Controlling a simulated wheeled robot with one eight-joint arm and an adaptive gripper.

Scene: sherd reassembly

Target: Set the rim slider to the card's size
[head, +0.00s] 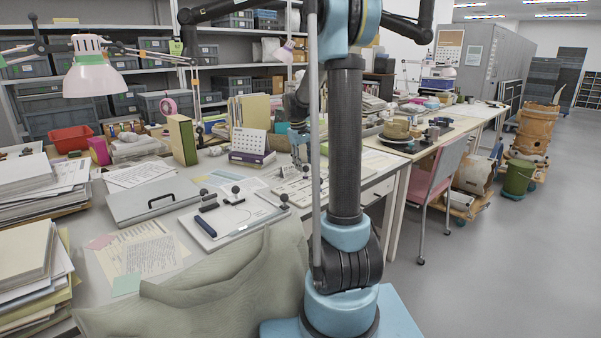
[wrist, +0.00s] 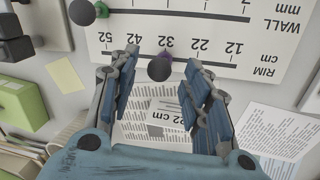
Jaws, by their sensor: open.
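In the wrist view, a white board (wrist: 275,60) carries a RIM cm scale and a WALL mm scale, both upside down. In the head view my gripper (head: 298,138) is over the table, partly behind my arm.
The wall slider's dark knob (wrist: 82,12) is at upper left in the wrist view. A green box (wrist: 22,105) and dark blocks (wrist: 15,40) lie left. A printed sheet (wrist: 272,130) lies right. In the head view, a grey case (head: 150,200) and a tray with dark tools (head: 228,217) stand nearby.

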